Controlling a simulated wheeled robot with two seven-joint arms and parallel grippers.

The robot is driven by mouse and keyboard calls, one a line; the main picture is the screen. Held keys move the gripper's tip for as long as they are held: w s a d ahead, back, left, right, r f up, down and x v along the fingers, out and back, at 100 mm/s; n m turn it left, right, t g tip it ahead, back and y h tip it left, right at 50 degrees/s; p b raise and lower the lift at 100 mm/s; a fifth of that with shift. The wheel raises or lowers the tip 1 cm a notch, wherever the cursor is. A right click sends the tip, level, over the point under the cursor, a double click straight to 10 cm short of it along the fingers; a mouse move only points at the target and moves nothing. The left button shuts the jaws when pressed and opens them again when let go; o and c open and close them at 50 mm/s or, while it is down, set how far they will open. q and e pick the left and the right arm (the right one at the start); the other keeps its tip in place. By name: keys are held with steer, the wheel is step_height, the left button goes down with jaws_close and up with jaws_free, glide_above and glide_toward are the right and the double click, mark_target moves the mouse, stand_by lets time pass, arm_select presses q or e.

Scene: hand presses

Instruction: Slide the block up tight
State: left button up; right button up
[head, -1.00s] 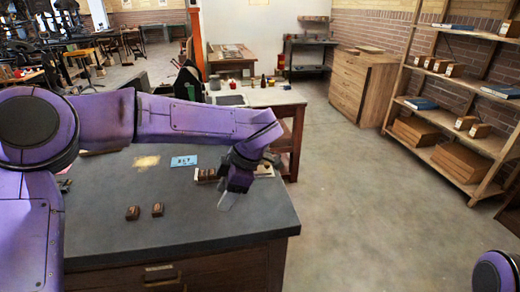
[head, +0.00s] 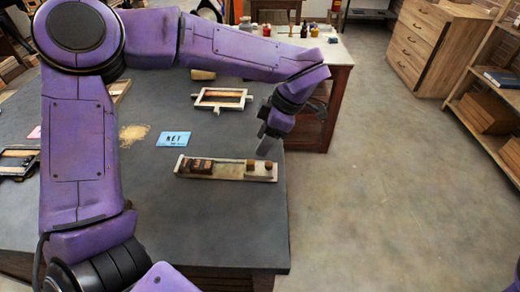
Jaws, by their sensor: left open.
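A pale, narrow tray (head: 225,177) lies on the dark grey worktable near its right edge. Dark brown blocks (head: 200,166) sit together at its left end. A small brown block (head: 253,164) stands toward the right end, with another small piece beside it. A bare stretch of tray lies between the two groups. My left gripper (head: 264,148) is open, pointing down just above and behind the tray's right end. I cannot tell whether it touches a block. My right gripper is not in view.
A blue card (head: 174,138) reading "NET" lies behind the tray, beside a tan powdery patch (head: 133,133). A small framed piece (head: 221,99) lies farther back. The table in front of the tray is clear. My left arm hides much of the left side.

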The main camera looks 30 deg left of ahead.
mark_target(251, 162)
arm_select(q)
steer(key=s+f, duration=0.1)
steer(key=s+a+f, duration=0.1)
steer(key=f, duration=0.1)
steer(key=shift+s+a, duration=0.2)
steer(key=shift+s, duration=0.15)
steer(key=f, duration=0.1)
steer(key=w+f, duration=0.1)
steer(key=f, duration=0.1)
steer(key=a+f, duration=0.1)
steer(key=shift+w+f, duration=0.2)
steer(key=shift+w, duration=0.05)
steer(key=shift+s+a+r, duration=0.1)
steer(key=shift+s+r, duration=0.1)
steer(key=shift+s, duration=0.25)
steer(key=shift+w, duration=0.1)
jaws_close()
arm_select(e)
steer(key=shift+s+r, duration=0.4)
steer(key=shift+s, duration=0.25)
